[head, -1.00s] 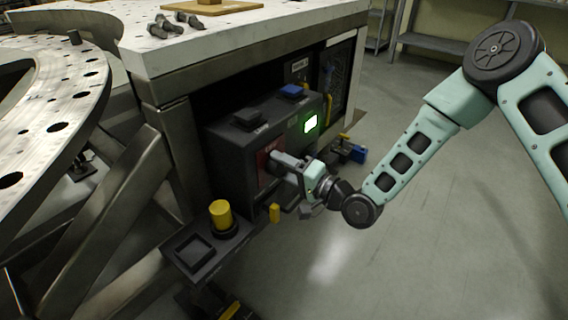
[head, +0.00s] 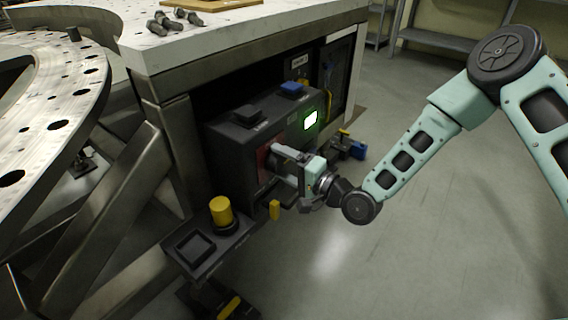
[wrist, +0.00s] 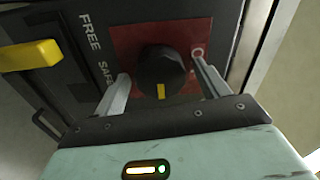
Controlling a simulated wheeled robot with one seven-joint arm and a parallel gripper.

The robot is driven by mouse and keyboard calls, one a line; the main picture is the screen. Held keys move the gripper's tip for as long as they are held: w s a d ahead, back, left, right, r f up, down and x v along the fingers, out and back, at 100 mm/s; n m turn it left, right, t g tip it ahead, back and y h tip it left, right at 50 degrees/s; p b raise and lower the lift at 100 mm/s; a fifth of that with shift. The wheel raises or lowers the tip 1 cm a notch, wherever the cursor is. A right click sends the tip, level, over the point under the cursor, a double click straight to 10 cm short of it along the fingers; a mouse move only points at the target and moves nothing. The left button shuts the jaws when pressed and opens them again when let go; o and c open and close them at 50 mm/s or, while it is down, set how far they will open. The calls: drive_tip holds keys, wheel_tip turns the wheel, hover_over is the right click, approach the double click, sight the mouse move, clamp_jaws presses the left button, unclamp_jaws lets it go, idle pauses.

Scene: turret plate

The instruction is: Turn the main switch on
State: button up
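The main switch looks like a round black knob (wrist: 162,68) with a yellow mark, on a red plate (wrist: 133,42). In the wrist view the mark points to the picture's bottom; a white circle symbol is at the upper right of the plate. My gripper (wrist: 159,70) is open, one finger on each side of the knob. Clear space shows between each finger and the knob. In the head view my gripper (head: 278,162) is at the red plate (head: 263,160) on the dark control box (head: 232,150), and its fingers hide the knob.
The box carries a lit green-white screen (head: 311,121) and a blue block (head: 291,88) on top. A yellow handle (wrist: 30,56) sits left of the knob in the wrist view. A yellow button (head: 221,210) stands on a lower ledge. Open floor lies to the right.

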drive_tip(key=p+v, duration=0.1)
drive_tip(key=v, duration=1.6)
drive_tip(key=shift+s+r, duration=0.1)
drive_tip(key=shift+s, duration=0.05)
drive_tip(key=s+r+n+g+h, duration=0.6)
drive_tip(key=s+r+n+h, duration=0.1)
drive_tip(key=s, duration=0.3)
drive_tip(key=s+r+n+g+h, duration=0.5)
drive_tip(key=s+r+n+h, duration=0.2)
drive_tip(key=s, duration=0.4)
wheel_tip(320, 180, up, 22)
drive_tip(key=p, duration=2.2)
drive_tip(key=shift+w+p, duration=0.3)
drive_tip(key=shift+w, duration=0.05)
